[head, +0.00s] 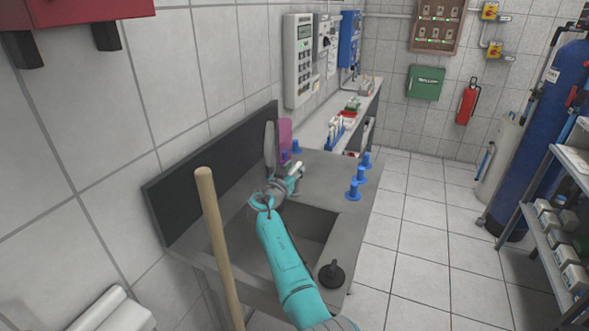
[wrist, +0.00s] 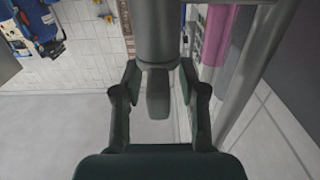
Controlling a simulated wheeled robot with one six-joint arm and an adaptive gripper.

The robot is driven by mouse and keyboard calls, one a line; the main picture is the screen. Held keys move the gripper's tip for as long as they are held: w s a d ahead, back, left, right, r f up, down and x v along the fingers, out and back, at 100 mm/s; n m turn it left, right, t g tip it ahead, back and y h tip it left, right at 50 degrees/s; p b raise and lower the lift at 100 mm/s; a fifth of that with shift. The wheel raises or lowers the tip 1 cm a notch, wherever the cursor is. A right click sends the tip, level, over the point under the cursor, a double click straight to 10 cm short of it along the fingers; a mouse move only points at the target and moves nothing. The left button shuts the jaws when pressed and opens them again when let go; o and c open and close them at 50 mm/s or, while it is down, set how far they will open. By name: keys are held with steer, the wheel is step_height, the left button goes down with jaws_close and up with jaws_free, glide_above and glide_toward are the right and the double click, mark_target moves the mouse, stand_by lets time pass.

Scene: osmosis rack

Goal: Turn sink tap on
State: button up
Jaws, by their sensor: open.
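The sink tap (head: 270,146) stands upright and grey at the back of the sink (head: 335,217), against the dark splashback. In the wrist view, a grey tap body with a flat lever (wrist: 158,95) lies between the fingers of my gripper (wrist: 160,80). The fingers are open, one on each side of the lever, and I cannot tell whether either touches it. A thick grey pipe (wrist: 245,85) runs beside the right finger. In the head view, my gripper (head: 295,174) is at the tap, above the far part of the basin, and my arm hides part of the basin.
A pink cylinder (head: 285,132) stands close behind the tap. Several blue fittings (head: 353,189) stand on the counter. A wooden pole (head: 213,225) rises at the left front, and a black plunger-like object (head: 332,273) sits at the sink's right front.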

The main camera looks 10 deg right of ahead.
steer(key=shift+w+d, duration=0.15)
steer(key=shift+w, duration=0.05)
jaws_close()
stand_by(0.3)
steer(key=shift+w+m+g+h, duration=0.1)
steer(key=shift+m+g+h, duration=0.7)
steer(key=shift+h, duration=0.2)
steer(key=shift+f+g, duration=0.1)
steer(key=shift+g, duration=0.2)
steer(key=shift+m+g+h, duration=0.4)
steer(key=shift+m+h, duration=0.2)
